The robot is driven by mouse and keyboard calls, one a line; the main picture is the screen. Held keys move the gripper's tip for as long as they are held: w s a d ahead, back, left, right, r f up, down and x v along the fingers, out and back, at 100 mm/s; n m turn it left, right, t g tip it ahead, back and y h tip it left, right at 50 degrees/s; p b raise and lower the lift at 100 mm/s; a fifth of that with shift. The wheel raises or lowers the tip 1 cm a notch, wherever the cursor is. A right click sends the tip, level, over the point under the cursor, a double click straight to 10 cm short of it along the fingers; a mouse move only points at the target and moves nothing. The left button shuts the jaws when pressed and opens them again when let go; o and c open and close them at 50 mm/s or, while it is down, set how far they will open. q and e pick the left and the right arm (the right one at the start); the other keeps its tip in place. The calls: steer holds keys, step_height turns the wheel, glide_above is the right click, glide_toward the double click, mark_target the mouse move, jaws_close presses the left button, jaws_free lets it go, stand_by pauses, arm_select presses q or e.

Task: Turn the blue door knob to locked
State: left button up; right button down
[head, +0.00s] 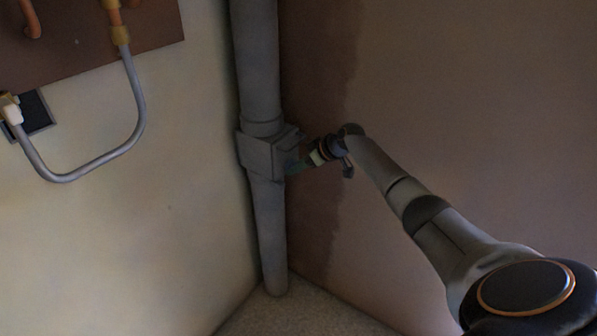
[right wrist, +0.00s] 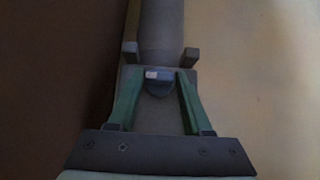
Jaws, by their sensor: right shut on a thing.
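A grey box (head: 268,155) is fixed on a grey vertical pipe in the corner of the room. In the right wrist view a small dark blue knob (right wrist: 158,84) with a pale mark on its upper left sits on the face of this box (right wrist: 158,113). My right gripper (head: 296,165) reaches the box's right side in the head view. Its green fingers (right wrist: 158,77) stand on both sides of the knob and are shut on it. In the head view the knob is hidden by the gripper and box. My left gripper is out of view.
The grey pipe (head: 257,60) runs down to the speckled floor (head: 300,317). A brown panel (head: 70,45) with a bent grey hose (head: 138,105) hangs on the pale left wall. The right wall is bare, brownish, with a darker patch beside the pipe.

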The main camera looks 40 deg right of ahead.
stand_by(0.4)
steer(key=shift+c, duration=2)
jaws_free()
steer(key=p+v, duration=0.2)
steer(key=v, duration=1)
steer(key=shift+r, duration=0.2)
steer(key=shift+s+f, duration=0.1)
steer(key=shift+s, duration=0.05)
